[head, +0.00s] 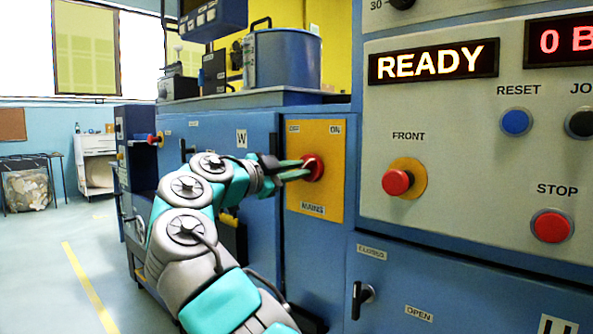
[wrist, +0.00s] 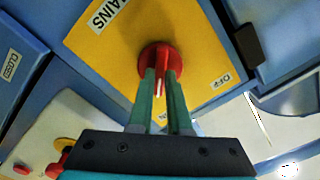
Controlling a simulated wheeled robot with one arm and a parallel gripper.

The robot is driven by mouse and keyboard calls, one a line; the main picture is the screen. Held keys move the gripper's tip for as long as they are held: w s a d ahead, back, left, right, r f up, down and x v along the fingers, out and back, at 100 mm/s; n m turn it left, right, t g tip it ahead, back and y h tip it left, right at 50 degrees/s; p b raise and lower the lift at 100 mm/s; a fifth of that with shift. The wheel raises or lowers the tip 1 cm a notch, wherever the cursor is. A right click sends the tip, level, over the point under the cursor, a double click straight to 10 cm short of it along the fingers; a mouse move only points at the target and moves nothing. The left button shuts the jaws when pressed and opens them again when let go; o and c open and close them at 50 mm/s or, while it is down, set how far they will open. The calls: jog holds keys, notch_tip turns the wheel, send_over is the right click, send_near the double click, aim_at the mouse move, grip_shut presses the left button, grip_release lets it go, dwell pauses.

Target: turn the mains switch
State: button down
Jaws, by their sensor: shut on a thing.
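The mains switch (head: 313,167) is a red rotary knob on a yellow plate (head: 330,205) marked OFF, ON and MAINS, set in a blue cabinet front. In the wrist view the red knob (wrist: 158,58) has a raised grip bar with a white line on it. My gripper (head: 303,169) reaches the knob from the left in the head view. In the wrist view its two green fingers (wrist: 160,85) are shut on the knob's bar, one on each side. The fingers hide part of the knob, and I cannot tell exactly which label its pointer faces.
To the right, a grey panel (head: 470,120) carries a lit READY display (head: 433,62), a red FRONT button (head: 397,182), a blue RESET button (head: 515,122) and a red STOP button (head: 552,226). A black handle (head: 362,295) sticks out below. Open floor lies at left.

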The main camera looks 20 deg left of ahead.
jog(key=shift+n, duration=0.3)
jog(key=n+p, duration=0.1)
jog(key=n, duration=0.2)
jog(key=shift+r+n+p, duration=0.2)
jog(key=shift+n+p, duration=0.1)
jog(key=shift+p, duration=0.05)
jog(key=shift+a+f+n+p, duration=0.15)
jog(key=shift+n+p, duration=0.55)
jog(key=shift+n, duration=2.7)
jog(key=shift+a+n+p, duration=0.1)
jog(key=shift+n+p, duration=0.6)
jog(key=shift+n, duration=2.7)
jog(key=c, duration=0.9)
grip_release()
jog(key=shift+w, duration=0.1)
jog(key=shift+o, duration=0.2)
